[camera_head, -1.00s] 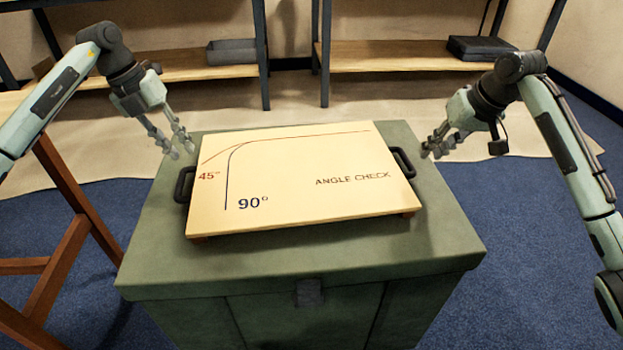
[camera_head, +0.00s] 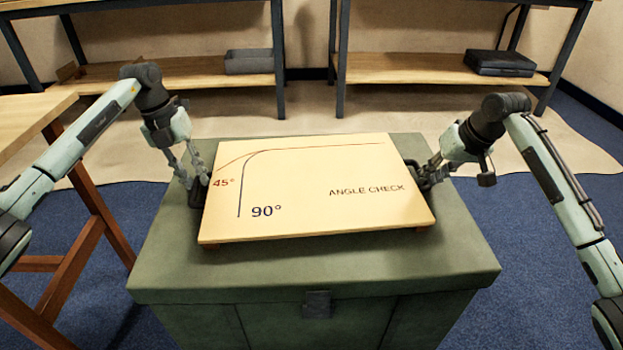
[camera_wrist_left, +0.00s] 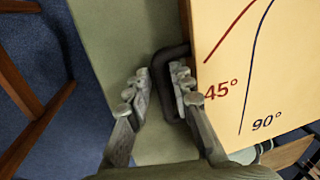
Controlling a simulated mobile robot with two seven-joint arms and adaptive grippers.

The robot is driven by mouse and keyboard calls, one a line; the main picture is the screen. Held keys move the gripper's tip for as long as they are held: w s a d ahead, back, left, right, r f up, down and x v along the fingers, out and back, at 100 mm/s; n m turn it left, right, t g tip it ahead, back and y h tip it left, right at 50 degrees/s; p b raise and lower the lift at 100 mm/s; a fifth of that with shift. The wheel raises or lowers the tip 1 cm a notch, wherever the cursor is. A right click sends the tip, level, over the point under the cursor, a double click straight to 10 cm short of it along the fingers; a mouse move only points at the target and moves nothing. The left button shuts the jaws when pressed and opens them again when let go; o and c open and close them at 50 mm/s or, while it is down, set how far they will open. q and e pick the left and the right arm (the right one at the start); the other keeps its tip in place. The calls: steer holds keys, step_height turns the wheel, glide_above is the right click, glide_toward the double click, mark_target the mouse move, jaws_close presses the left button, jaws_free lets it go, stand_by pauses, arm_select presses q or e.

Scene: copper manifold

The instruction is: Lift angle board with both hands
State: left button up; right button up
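The cream angle board (camera_head: 310,190), marked 45°, 90° and ANGLE CHECK, lies on the green chest (camera_head: 240,268). It has a dark handle at each short side. In the left wrist view, the left handle (camera_wrist_left: 166,102) stands between the two fingers of my left gripper (camera_wrist_left: 158,88), which are apart. In the head view my left gripper (camera_head: 197,178) is at the board's left edge and partly covers that handle. My right gripper (camera_head: 428,177) is at the right handle, its fingertips overlapping it; their spacing is unclear.
A wooden table (camera_head: 40,118) stands at the left, close to my left arm. Shelves (camera_head: 415,72) stand behind, holding a grey bin (camera_head: 248,61) and a dark case (camera_head: 499,63). The chest top is clear in front of the board.

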arm_select(q)
steer(key=shift+d+f, duration=0.1)
steer(key=shift+f, duration=0.4)
arm_select(e)
steer(key=shift+w+a+f, duration=0.1)
steer(key=shift+w+f, duration=0.1)
steer(key=shift+f, duration=0.3)
arm_select(q)
steer(key=c, duration=0.5)
arm_select(e)
jaws_close()
arm_select(q)
jaws_close()
steer(key=shift+r, duration=0.1)
arm_select(e)
steer(key=shift+r, duration=0.1)
